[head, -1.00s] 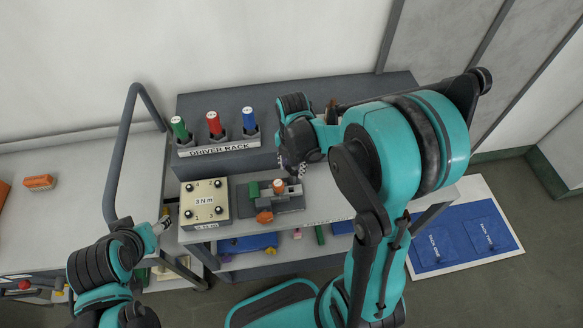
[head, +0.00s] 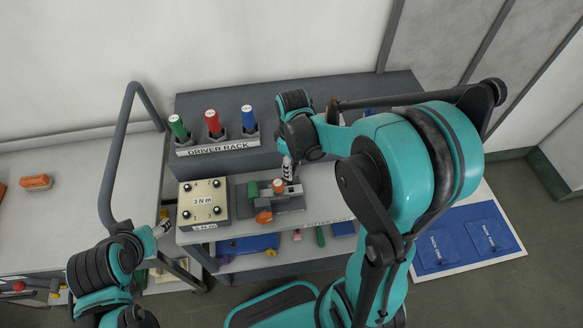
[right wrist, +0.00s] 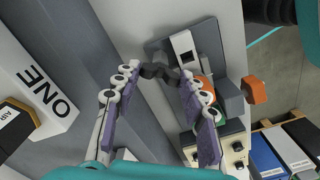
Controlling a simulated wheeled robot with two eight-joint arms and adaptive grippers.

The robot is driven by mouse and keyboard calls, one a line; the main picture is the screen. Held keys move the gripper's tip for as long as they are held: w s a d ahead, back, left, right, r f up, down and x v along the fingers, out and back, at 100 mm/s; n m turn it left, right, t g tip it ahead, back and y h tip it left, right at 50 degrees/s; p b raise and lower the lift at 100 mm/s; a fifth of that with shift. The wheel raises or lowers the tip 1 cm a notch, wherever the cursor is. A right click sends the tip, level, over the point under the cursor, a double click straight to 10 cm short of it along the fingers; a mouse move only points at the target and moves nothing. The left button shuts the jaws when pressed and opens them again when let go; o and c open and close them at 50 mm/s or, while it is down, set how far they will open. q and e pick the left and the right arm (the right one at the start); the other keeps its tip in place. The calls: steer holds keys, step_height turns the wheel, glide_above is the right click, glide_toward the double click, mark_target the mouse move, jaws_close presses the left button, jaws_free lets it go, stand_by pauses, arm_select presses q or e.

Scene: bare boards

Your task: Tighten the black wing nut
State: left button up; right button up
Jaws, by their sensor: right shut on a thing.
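The black wing nut (right wrist: 160,73) shows in the right wrist view between the tips of my right gripper (right wrist: 159,76), over the edge of a dark grey fixture. My right gripper, with purple pads, is shut on its wings. In the head view my right gripper (head: 288,170) points down at the right end of the fixture (head: 290,205) on the bench; the nut is hidden there. The fixture carries a green part (head: 253,189), an orange-topped part (head: 278,186) and an orange knob (head: 264,217). My left gripper (head: 163,227) is apart at lower left; its jaw opening is unclear.
A beige 3 N m box (head: 203,201) stands left of the fixture. Behind, the driver rack (head: 220,147) holds green (head: 178,126), red (head: 213,122) and blue (head: 248,117) drivers. A trolley handle (head: 118,150) rises at left. Blue mats (head: 465,238) lie on the floor at right.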

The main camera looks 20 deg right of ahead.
steer(key=shift+m, duration=1.1)
steer(key=o, duration=1.1)
steer(key=shift+o, duration=0.2)
step_height(320, 180, up, 6)
steer(key=p, duration=0.4)
steer(key=shift+r+p, duration=0.1)
steer(key=shift+p, duration=0.3)
step_height(320, 180, up, 12)
